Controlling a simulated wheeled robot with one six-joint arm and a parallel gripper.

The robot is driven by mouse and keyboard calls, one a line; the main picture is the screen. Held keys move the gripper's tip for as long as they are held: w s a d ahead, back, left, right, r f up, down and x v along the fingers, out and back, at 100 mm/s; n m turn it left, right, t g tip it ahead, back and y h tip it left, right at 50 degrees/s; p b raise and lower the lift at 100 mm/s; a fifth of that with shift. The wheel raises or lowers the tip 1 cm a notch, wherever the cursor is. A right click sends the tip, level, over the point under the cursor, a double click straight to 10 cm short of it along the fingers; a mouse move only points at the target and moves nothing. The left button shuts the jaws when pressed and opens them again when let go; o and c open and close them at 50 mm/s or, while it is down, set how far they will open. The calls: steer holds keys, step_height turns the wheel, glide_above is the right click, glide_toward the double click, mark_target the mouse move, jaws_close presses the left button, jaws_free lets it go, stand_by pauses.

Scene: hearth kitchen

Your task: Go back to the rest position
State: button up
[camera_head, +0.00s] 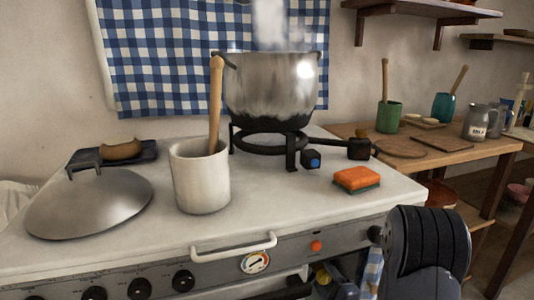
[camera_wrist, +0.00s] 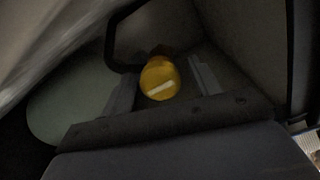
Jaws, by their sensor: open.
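My gripper (camera_wrist: 163,66) shows in the wrist view with its two fingers apart. A yellow round thing with a pale bar across it (camera_wrist: 160,80) appears between the fingers; I cannot tell how far beyond them it is. The wrist view is dark, with a pale rounded shape at the left. In the head view my arm is at the lower right, in front of the stove (camera_head: 130,250). The fingers cannot be made out clearly there.
On the stove stand a steaming pot (camera_head: 270,92) on a burner, a white crock (camera_head: 200,178) with a wooden handle, a metal lid (camera_head: 88,203) and an orange-green sponge (camera_head: 356,179). A wooden table (camera_head: 440,155) with cups stands right. A shelf (camera_head: 425,9) hangs above.

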steer(key=shift+s, duration=0.15)
steer(key=p+v, duration=0.1)
steer(key=v, duration=1)
steer(key=b+x, duration=0.1)
steer(key=x, duration=0.9)
steer(key=shift+w+a, duration=0.1)
steer(key=shift+w, duration=0.25)
steer(key=shift+w+a, duration=0.1)
steer(key=shift+w, duration=0.25)
steer(key=n+b, duration=0.1)
steer(key=n, duration=0.4)
steer(key=shift+s, duration=0.1)
steer(key=n+b, duration=0.1)
steer(key=n, duration=0.7)
steer(key=shift+n, duration=0.4)
steer(key=n, duration=0.4)
steer(key=shift+s+d, duration=0.25)
steer(key=shift+s, duration=0.2)
